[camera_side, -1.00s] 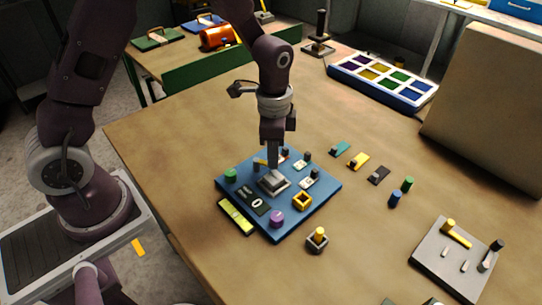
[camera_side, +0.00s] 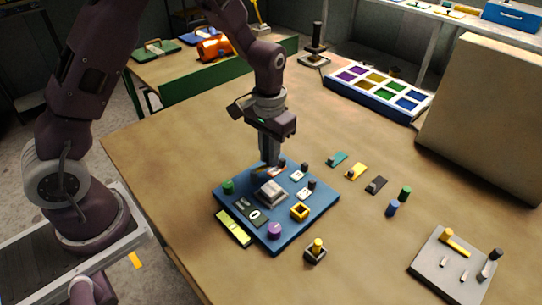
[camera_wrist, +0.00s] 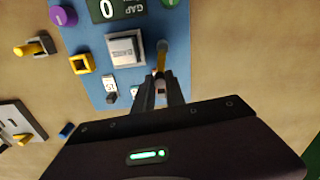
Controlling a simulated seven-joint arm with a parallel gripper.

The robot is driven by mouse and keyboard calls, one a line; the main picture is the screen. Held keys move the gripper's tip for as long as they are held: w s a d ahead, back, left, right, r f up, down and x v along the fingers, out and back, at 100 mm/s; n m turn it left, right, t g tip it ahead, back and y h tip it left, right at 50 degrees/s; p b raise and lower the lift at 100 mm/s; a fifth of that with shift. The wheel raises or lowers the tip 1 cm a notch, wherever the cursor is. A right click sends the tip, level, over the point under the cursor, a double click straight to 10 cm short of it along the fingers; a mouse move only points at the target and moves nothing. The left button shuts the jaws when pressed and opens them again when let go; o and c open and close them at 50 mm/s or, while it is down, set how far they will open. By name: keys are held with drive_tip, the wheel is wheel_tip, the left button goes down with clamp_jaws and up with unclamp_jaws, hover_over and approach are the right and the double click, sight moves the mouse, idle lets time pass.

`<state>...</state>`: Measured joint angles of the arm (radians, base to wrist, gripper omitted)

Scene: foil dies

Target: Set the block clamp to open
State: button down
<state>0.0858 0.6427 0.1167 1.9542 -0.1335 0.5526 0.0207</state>
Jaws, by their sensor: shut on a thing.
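A blue board (camera_side: 322,201) lies on the table and carries several small fittings. A raised grey block (camera_side: 271,191) with lettering sits near its middle; it also shows in the wrist view (camera_wrist: 125,49). Beside it is a yellow-orange lever (camera_wrist: 161,58), which I take to be the clamp's handle. My gripper (camera_side: 268,163) points down at the board's far side. In the wrist view, my gripper (camera_wrist: 160,78) is shut on the lever's near end. The fingers hide that end, and the clamp's setting cannot be read.
The board also bears a purple knob (camera_side: 274,230), a yellow square frame (camera_side: 300,211) and a green knob (camera_side: 228,186). Several small loose pieces lie to its right. A grey plate with pegs (camera_side: 450,270) lies at the lower right.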

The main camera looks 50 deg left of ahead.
drive_tip(key=shift+w+a+n, duration=0.1)
drive_tip(key=shift+a+n, duration=0.35)
drive_tip(key=shift+n, duration=0.65)
drive_tip(key=c, duration=1.4)
unclamp_jaws()
wheel_tip(320, 180, up, 7)
drive_tip(key=shift+r, duration=0.1)
